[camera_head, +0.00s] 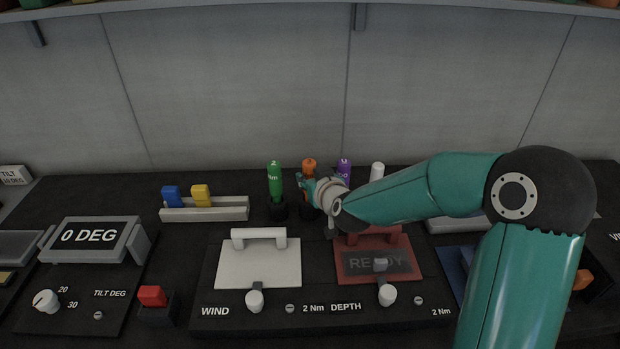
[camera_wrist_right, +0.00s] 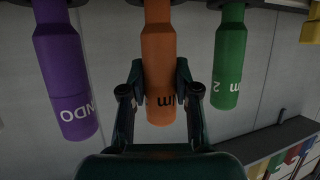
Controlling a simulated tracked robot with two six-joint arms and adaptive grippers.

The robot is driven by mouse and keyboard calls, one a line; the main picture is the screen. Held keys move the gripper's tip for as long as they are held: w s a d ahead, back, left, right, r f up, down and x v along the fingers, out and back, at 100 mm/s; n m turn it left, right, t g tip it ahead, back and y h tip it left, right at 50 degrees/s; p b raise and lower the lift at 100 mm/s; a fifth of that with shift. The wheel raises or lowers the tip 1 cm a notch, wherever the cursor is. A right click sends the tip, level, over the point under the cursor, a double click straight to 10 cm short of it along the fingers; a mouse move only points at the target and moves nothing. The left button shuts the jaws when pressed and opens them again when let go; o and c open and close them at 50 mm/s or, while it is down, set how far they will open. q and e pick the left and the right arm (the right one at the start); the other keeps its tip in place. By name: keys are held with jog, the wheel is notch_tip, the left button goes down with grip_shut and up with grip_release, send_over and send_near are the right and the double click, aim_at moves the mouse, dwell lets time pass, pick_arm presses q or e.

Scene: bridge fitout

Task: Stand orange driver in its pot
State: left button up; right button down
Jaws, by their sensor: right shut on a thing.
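The orange driver (camera_head: 309,163) stands upright in the row of drivers at the back of the console, between the green and purple ones. My right gripper (camera_head: 316,188) is shut on it. In the right wrist view, which looks upside down, the orange driver (camera_wrist_right: 160,60) is between the two fingers (camera_wrist_right: 158,95). Its dark pot (camera_head: 309,211) is at its lower end, largely hidden by my gripper; I cannot tell how deep the driver sits. My left gripper is not in view.
A green driver (camera_head: 275,180) stands in a dark pot close to the left. A purple driver (camera_head: 344,168) and a white one (camera_head: 377,171) stand to the right. A rack with blue and yellow pieces (camera_head: 205,214) lies further left. White and red handled panels are in front.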

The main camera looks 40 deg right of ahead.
dwell(0.4)
jog(key=c, duration=0.8)
grip_release()
jog(key=shift+o, duration=0.2)
jog(key=v, duration=1.2)
